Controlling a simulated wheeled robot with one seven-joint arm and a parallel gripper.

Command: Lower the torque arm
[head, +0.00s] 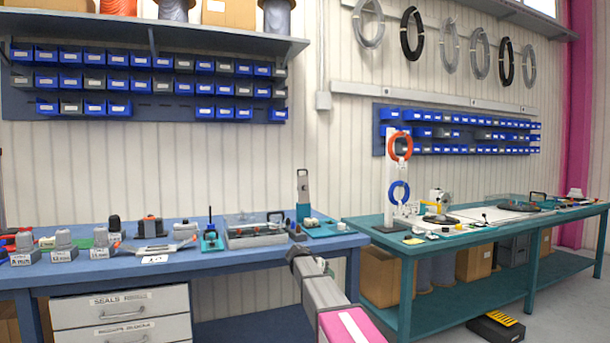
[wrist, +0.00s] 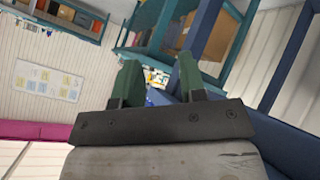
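No part is labelled as the torque arm. A tall grey upright piece with a dark handle-like top (head: 303,188) stands on a teal base (head: 328,229) at the right end of the blue bench; I cannot tell whether it is the torque arm. A smaller teal fixture with an upright black lever (head: 210,238) stands left of it. My gripper shows in the wrist view (wrist: 159,78) with its two green fingers apart and nothing between them. In the head view my arm reaches up to the front edge of the blue bench, below the grey upright piece, apart from it.
A grey case with a clear lid (head: 255,232) sits left of the upright piece. Labelled weights (head: 63,247) and tools crowd the bench's left. The teal bench (head: 470,238) at right bears a white reel stand (head: 391,185). A drawer unit (head: 121,315) stands below. Some floor shows between the benches.

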